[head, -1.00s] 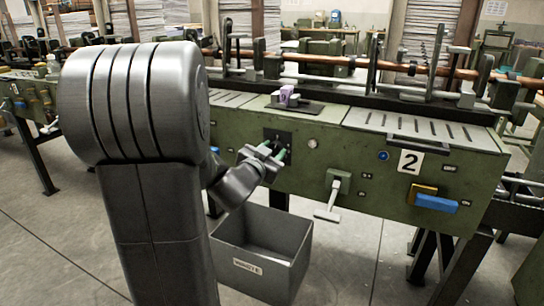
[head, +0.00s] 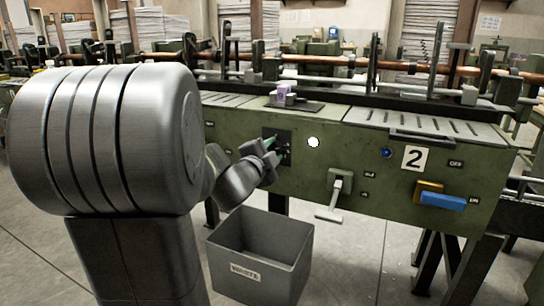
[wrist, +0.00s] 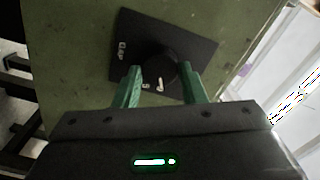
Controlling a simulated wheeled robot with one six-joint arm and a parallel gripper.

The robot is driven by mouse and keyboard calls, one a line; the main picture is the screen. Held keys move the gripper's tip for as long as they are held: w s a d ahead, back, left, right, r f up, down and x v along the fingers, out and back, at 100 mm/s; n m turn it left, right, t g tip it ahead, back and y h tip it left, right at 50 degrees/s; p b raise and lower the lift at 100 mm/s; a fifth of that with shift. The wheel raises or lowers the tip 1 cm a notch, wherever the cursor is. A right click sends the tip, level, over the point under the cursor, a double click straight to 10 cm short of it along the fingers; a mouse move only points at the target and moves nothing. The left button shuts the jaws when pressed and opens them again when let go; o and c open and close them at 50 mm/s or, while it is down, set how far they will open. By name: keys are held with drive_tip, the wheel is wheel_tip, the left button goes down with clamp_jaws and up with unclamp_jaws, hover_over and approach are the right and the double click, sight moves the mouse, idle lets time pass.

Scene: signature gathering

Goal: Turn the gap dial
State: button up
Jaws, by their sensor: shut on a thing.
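The gap dial (wrist: 157,68) is a round black knob on a dark plate (wrist: 198,48) with white markings, seen in the wrist view. The plate looks tilted in that view. My gripper (wrist: 160,76) has its green fingers on either side of the knob and is shut on it. In the head view, my gripper (head: 273,148) reaches the dark dial plate (head: 285,138) on the green machine front (head: 340,150). It hides part of the plate and the knob there. The knob's pointer setting cannot be made out.
A round lamp (head: 313,142) glows white right of the dial. A grey waste bin (head: 262,272) stands below my gripper.

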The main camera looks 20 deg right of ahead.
drive_tip(key=shift+m, duration=0.5)
drive_tip(key=o, duration=1)
drive_tip(key=shift+s+a, duration=0.1)
drive_tip(key=shift+p+v, duration=1.55)
drive_tip(key=shift+v, duration=5.2)
